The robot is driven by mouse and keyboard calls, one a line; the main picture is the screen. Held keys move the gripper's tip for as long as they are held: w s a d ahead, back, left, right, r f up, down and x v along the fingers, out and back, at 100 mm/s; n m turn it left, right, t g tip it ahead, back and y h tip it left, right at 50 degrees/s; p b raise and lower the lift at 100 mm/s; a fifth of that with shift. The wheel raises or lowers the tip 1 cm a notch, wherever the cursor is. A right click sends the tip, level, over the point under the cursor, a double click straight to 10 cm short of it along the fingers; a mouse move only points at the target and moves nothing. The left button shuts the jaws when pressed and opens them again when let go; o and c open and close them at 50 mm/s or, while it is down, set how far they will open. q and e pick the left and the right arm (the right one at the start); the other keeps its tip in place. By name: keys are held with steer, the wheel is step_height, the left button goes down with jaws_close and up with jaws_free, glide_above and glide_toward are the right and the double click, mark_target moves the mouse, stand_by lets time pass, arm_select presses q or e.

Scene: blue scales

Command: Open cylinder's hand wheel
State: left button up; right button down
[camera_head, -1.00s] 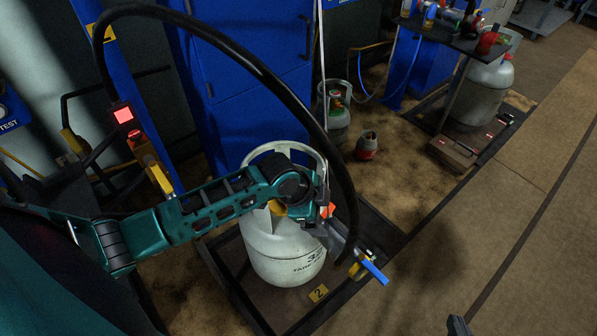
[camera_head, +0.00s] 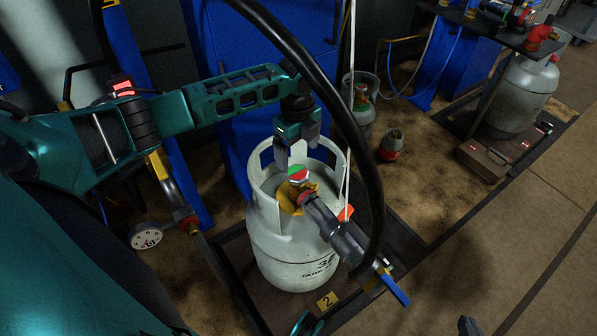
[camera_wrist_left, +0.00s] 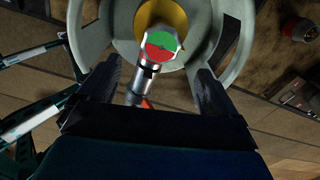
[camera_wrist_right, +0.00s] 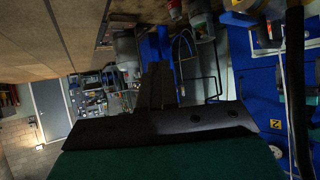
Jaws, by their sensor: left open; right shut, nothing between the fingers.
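The white gas cylinder (camera_head: 285,250) stands upright on a dark platform. Inside its open collar is a brass-coloured valve (camera_head: 290,197) with a round red-and-green top, which I take as the hand wheel (camera_head: 298,172). The wheel also shows in the left wrist view (camera_wrist_left: 161,47), with a grey metal connector below it. My left gripper (camera_head: 298,150) is open and empty at the collar, above and behind the wheel. In the left wrist view its fingers (camera_wrist_left: 152,75) are spread on either side of the connector, apart from the wheel. My right gripper (camera_wrist_right: 157,85) is shut and empty, away from the cylinder.
A grey coupling (camera_head: 338,232) with a blue lever (camera_head: 396,290) joins the valve, and a thick black hose (camera_head: 350,130) arches over beside it. A small red-and-grey cylinder (camera_head: 391,146) stands behind. Another large cylinder (camera_head: 518,95) stands at right.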

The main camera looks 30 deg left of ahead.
mark_target(298, 173)
arm_select(q)
step_height(298, 173, down, 6)
steer(key=shift+f+b, duration=0.2)
steer(key=shift+b, duration=0.8)
steer(key=shift+f, duration=0.4)
arm_select(e)
steer(key=shift+w+a+f, duration=0.25)
steer(key=shift+a+f, duration=0.25)
arm_select(q)
steer(key=shift+c, duration=0.3)
